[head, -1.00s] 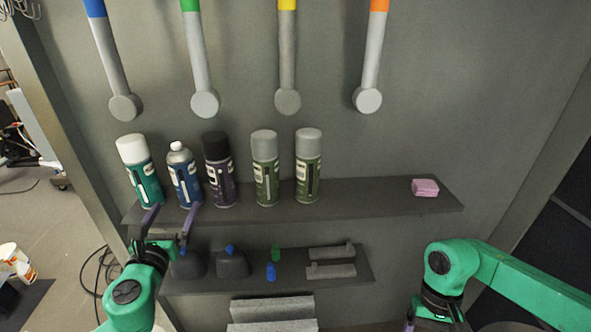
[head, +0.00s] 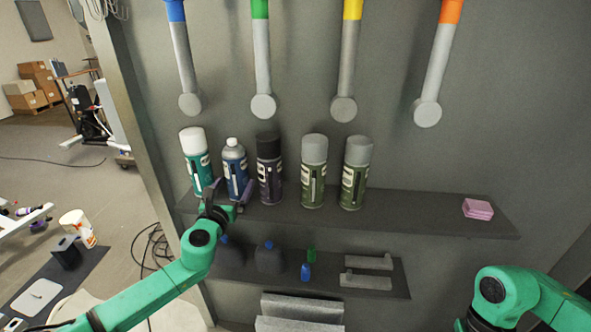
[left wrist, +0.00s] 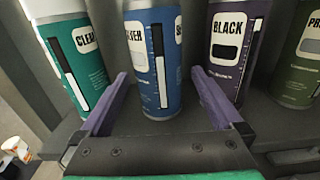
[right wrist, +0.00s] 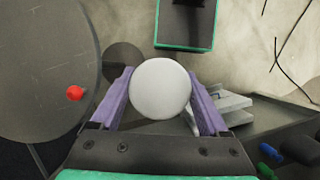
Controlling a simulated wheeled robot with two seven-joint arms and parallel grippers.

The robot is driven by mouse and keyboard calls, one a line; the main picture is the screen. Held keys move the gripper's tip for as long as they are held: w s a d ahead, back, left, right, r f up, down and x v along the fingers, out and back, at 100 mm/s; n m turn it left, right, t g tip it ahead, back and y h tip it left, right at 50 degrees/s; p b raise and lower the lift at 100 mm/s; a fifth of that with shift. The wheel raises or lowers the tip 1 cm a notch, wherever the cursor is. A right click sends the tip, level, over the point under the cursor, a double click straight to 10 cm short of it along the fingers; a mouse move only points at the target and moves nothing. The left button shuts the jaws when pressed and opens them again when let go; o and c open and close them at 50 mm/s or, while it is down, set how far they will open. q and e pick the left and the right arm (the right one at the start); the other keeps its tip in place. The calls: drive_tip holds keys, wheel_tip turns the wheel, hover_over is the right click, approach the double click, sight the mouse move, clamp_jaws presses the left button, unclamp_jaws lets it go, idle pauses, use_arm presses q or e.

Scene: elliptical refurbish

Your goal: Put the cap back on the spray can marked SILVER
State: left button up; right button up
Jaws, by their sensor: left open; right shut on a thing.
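The blue spray can (head: 235,170) stands upright on the upper shelf, its cap off and a small white top showing. In the left wrist view, its label (left wrist: 160,65) is partly turned away; the letters that show fit SILVER. My left gripper (head: 229,193) is open, with one finger on each side of the blue can's lower part; I cannot tell whether they touch it. My right gripper (right wrist: 160,76) is shut on a pale round cap (right wrist: 160,92), away from the shelf cans. In the head view, the right fingers and the cap are out of sight.
Close by stand a white-capped teal can (head: 197,165) on the left, a black can (head: 269,170) on the right, then two grey-capped green cans (head: 314,172). A pink block (head: 478,209) lies at the shelf's right end. The shelf between is clear. Grey-handled tools hang above.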

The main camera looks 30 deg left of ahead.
sight(237, 178)
use_arm(q)
drive_tip(key=x, duration=0.4)
drive_tip(key=shift+w+a+f, duration=0.2)
drive_tip(key=shift+w+f, duration=0.05)
drive_tip(key=shift+s, duration=0.15)
drive_tip(key=shift+r, duration=0.1)
clamp_jaws()
